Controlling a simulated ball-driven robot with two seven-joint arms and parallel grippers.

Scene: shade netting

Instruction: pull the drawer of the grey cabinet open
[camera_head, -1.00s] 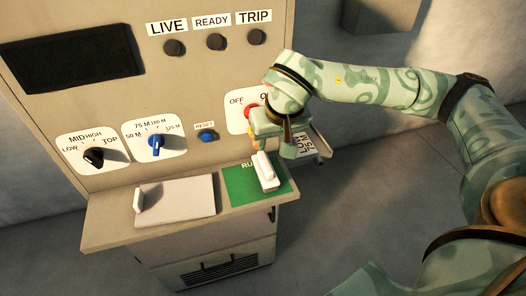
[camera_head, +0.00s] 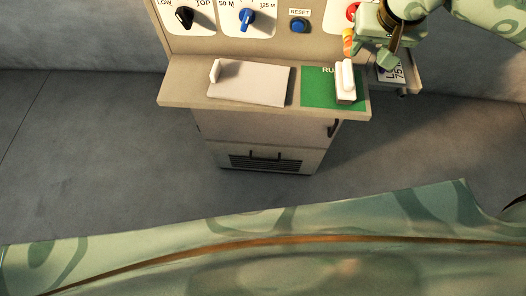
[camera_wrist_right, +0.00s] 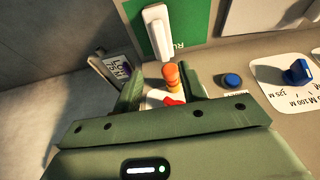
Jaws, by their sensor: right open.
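The grey cabinet (camera_head: 262,128) stands below the control panel's shelf. Its lower front, with a dark bar handle (camera_head: 265,156) above a slotted grille (camera_head: 266,164), looks shut and flush. The upper front (camera_head: 250,127) has a dark upright handle (camera_head: 333,128) at its right. My right gripper (camera_head: 370,50) is open, high above the cabinet at the right of the panel, well away from both handles. In the right wrist view, its two fingers (camera_wrist_right: 160,88) are apart, with an orange ribbed piece (camera_wrist_right: 172,76) and a red knob (camera_wrist_right: 174,100) showing between them. My left gripper is out of view.
The shelf (camera_head: 180,93) juts out over the cabinet, carrying a pale plate (camera_head: 250,82) and a white lever (camera_head: 345,82) on a green patch (camera_head: 317,87). Open floor (camera_head: 110,160) lies left of the cabinet.

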